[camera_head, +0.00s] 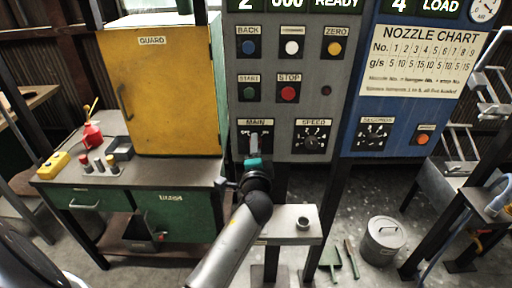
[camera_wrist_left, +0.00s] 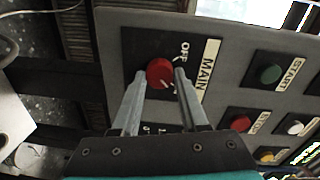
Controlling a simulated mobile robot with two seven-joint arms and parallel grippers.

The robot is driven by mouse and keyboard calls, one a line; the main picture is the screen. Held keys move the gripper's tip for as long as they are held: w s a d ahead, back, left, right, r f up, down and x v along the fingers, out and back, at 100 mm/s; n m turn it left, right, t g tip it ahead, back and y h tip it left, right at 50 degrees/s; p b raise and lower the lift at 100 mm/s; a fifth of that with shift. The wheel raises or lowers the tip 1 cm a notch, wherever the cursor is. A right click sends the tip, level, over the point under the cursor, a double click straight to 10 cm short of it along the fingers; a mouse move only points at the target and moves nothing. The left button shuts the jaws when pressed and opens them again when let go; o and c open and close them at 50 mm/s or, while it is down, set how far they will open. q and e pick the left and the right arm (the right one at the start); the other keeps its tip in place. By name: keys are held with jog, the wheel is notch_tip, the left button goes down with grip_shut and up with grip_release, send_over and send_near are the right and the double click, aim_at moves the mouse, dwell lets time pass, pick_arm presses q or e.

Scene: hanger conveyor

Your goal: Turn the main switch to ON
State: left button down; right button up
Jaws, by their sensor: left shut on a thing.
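The main switch is a round red knob (camera_wrist_left: 159,72) on a black plate beside the MAIN label (camera_wrist_left: 207,65) in the left wrist view. My left gripper (camera_wrist_left: 160,78) has one finger on each side of the knob and is shut on it. The OFF marking shows at the knob's upper right. A white mark on the knob points to the lower right, away from OFF. The ON marking cannot be made out behind a finger. In the head view my left gripper (camera_head: 254,143) reaches the MAIN plate (camera_head: 242,145) and covers the knob. My right gripper is not in view.
The SPEED dial (camera_head: 312,141) is right of the switch; the START button (camera_head: 249,93) and STOP button (camera_head: 288,94) are above. A yellow guard (camera_head: 165,90) stands on the left bench. A small shelf (camera_head: 275,225) and metal bin (camera_head: 382,242) are below.

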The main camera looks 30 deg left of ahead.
pick_arm(q)
jog(key=shift+r, duration=0.1)
jog(key=shift+c, duration=2.1)
grip_release()
jog(key=b+v, duration=0.1)
jog(key=v, duration=1.4)
jog(key=shift+d, duration=0.15)
